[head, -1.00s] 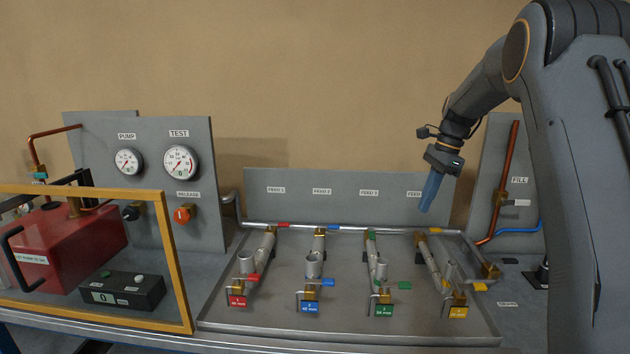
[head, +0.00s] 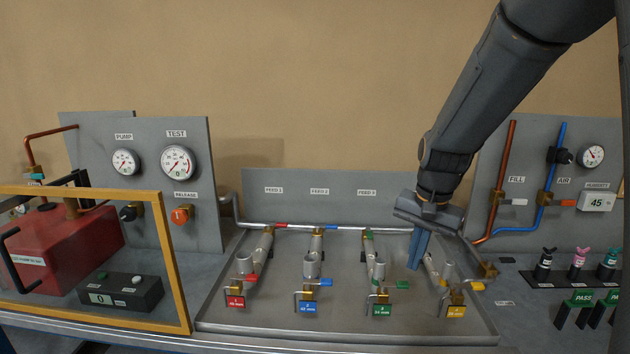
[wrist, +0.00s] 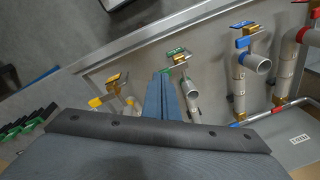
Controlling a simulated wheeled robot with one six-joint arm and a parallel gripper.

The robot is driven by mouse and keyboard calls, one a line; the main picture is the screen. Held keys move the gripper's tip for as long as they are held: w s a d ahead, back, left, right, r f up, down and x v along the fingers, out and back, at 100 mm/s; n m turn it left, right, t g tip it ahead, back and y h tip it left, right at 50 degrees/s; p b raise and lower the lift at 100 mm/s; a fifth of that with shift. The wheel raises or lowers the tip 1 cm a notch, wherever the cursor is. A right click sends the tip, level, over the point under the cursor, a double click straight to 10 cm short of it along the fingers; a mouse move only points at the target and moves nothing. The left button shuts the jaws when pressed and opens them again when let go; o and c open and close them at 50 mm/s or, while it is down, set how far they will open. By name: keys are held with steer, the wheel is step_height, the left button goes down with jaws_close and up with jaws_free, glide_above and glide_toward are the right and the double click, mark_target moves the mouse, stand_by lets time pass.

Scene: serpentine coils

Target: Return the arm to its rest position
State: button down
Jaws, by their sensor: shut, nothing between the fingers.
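My gripper (head: 418,250) points down over the right part of the metal tray (head: 350,328) in the head view. Its blue fingers are shut together with nothing between them. They appear between the green-tagged pipe (head: 372,255) and the yellow-tagged pipe (head: 432,268); I cannot tell how far above the tray they are. In the wrist view the shut fingers (wrist: 163,95) reach forward beside the green-tagged pipe (wrist: 190,98). My arm comes down from the upper right and hides the fourth feed label.
Red-tagged (head: 250,262) and blue-tagged (head: 312,265) pipes stand left on the tray. A yellow-framed clear guard (head: 172,260) covers a red tank (head: 70,245). At right are a fill and air panel (head: 530,165) and several small bottles (head: 577,262). Space above the left pipes is clear.

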steer(key=s+a+f+n+t, duration=0.1)
steer(key=s+f+n, duration=0.1)
steer(key=s+n, duration=0.35)
steer(key=s+a+f+n, duration=0.2)
steer(key=s+f, duration=0.1)
steer(key=s, duration=0.6)
step_height(320, 180, down, 11)
steer(key=g+b, duration=0.1)
steer(key=b, duration=0.9)
steer(key=shift+w+h, duration=0.15)
steer(key=shift+h, duration=0.15)
steer(key=shift+r+m, duration=0.15)
steer(key=shift+m, duration=0.1)
